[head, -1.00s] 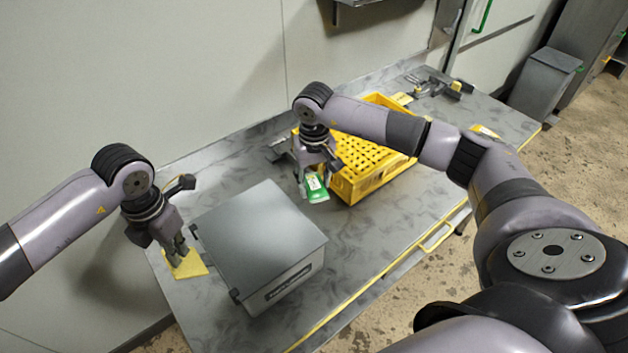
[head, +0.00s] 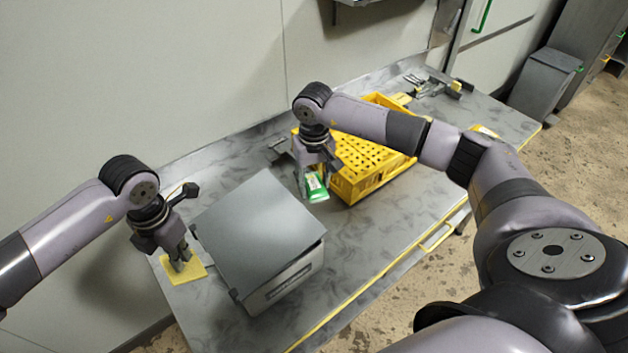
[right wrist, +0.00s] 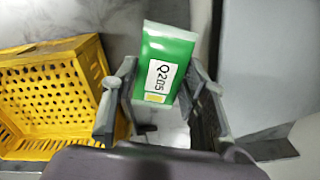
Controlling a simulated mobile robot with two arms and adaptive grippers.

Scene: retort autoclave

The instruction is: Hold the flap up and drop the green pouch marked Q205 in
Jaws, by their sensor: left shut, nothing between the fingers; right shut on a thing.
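The green pouch marked Q205 (right wrist: 166,62) is held between the fingers of my right gripper (right wrist: 162,105). In the head view the pouch (head: 315,188) hangs beside the yellow crate, right of the grey box (head: 285,284). The inside of the box is hidden.
The perforated yellow crate (head: 372,178) stands behind and right of the pouch; it also shows in the right wrist view (right wrist: 50,92). Metal fittings (head: 437,86) lie at the table's far end. The table (head: 370,232) is clear right of the box.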

